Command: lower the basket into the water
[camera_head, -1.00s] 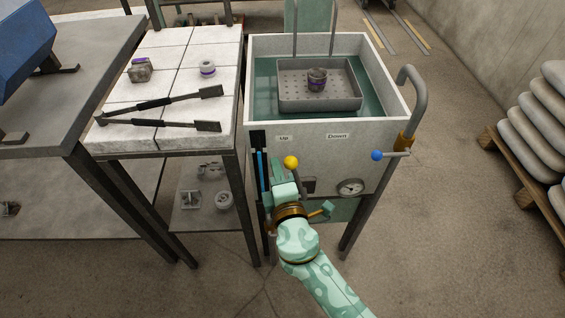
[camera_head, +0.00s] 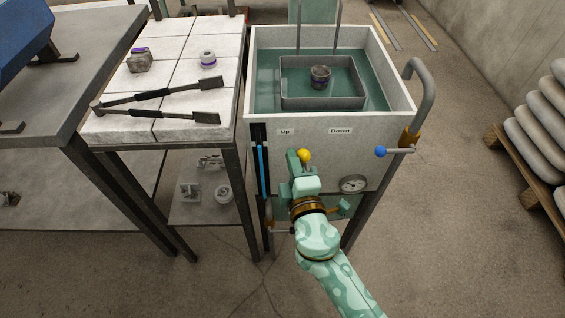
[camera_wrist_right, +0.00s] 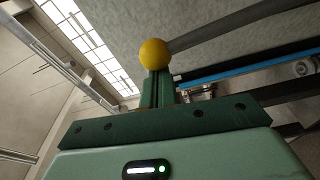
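The grey basket (camera_head: 322,104) hangs in the tank (camera_head: 330,130) with water (camera_head: 268,80) over its floor. Its rim shows above the water, and a dark, purple-banded part (camera_head: 320,76) stands in it. A lever with a yellow ball knob (camera_head: 304,155) is on the tank's front, below the "Up" and "Down" labels. My right gripper (camera_head: 297,165) is at this knob. In the right wrist view its fingers (camera_wrist_right: 157,90) look closed together, tips against or just beside the yellow knob (camera_wrist_right: 155,53); the exact contact is unclear. My left gripper is not in view.
A blue-knobbed handle (camera_head: 381,152) and a bent pipe (camera_head: 425,95) are on the tank's right. A gauge (camera_head: 353,184) is on its front. A white-topped table (camera_head: 212,83) with tongs (camera_head: 165,95) stands left.

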